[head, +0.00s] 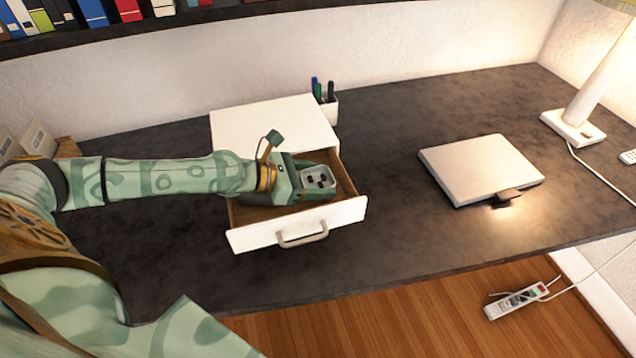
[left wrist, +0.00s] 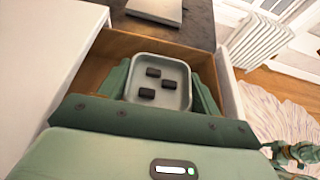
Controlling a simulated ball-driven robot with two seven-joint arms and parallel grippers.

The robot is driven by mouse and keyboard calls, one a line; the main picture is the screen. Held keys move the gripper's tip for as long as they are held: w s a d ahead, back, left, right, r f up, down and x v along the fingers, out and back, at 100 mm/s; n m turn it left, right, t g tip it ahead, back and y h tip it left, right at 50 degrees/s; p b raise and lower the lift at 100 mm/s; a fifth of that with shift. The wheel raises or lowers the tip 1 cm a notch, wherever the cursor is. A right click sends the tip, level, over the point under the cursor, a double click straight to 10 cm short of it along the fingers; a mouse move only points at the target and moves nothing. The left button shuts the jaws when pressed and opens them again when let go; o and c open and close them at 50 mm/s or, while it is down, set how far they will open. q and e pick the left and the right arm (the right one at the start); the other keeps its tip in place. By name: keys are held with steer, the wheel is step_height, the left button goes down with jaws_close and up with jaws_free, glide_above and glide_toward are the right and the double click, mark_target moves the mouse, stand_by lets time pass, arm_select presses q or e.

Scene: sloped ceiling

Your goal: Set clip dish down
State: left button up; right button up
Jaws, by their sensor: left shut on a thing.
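The clip dish (head: 318,177) is a small light grey tray with three black clips in it. My left gripper (head: 306,180) is shut on it, with a green finger on each side of the dish. The left wrist view also shows the dish (left wrist: 160,72) between the fingers. Dish and gripper are at the open drawer (head: 298,224) of a white cabinet (head: 270,124) on the desk. The dish is over or inside the drawer; I cannot tell if it touches the drawer floor.
The dark desk (head: 400,230) has free room right of the drawer. A closed silver laptop (head: 480,168) lies further right. A pen cup (head: 328,106) stands behind the cabinet, and a lamp (head: 590,100) at the far right. A power strip (head: 516,300) is on the right, below the desk.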

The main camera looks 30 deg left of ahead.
arm_select(q)
steer(key=shift+r, duration=0.2)
steer(key=shift+s+f+b, duration=0.1)
steer(key=shift+f+b, duration=0.25)
steer(key=shift+f, duration=0.3)
steer(key=o, duration=1)
steer(key=shift+c, duration=0.2)
steer(key=shift+o, duration=0.3)
steer(key=shift+s+f, duration=0.1)
steer(key=shift+f, duration=0.05)
steer(key=shift+d, duration=0.1)
